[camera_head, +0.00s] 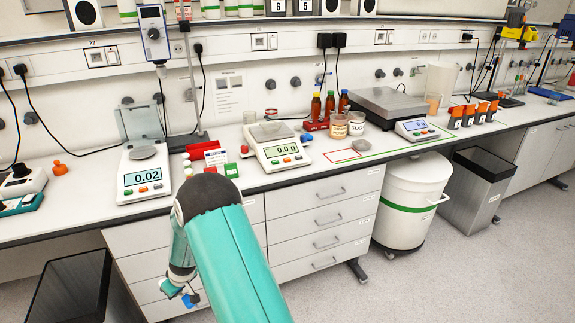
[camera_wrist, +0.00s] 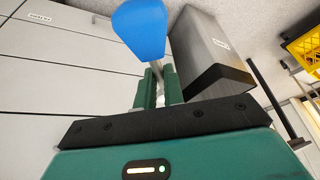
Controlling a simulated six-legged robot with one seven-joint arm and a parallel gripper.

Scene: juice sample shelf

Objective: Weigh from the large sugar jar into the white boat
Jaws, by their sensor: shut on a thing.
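My gripper (camera_head: 181,291) hangs low in front of the drawers in the head view. In the wrist view my gripper (camera_wrist: 157,92) is shut on the thin grey handle of a blue scoop (camera_wrist: 140,28); part of the scoop's blue (camera_head: 191,299) also shows in the head view. Two labelled jars stand side by side on the bench: a tan one (camera_head: 338,125) and a paler one (camera_head: 356,120) whose label seems to read sugar. The middle balance (camera_head: 280,152) reads 0.0 g. Something pale lies on its pan; I cannot tell whether it is the white boat.
A left balance (camera_head: 145,180) with a raised lid reads 0.02. A white bin (camera_head: 409,205) stands below the bench.

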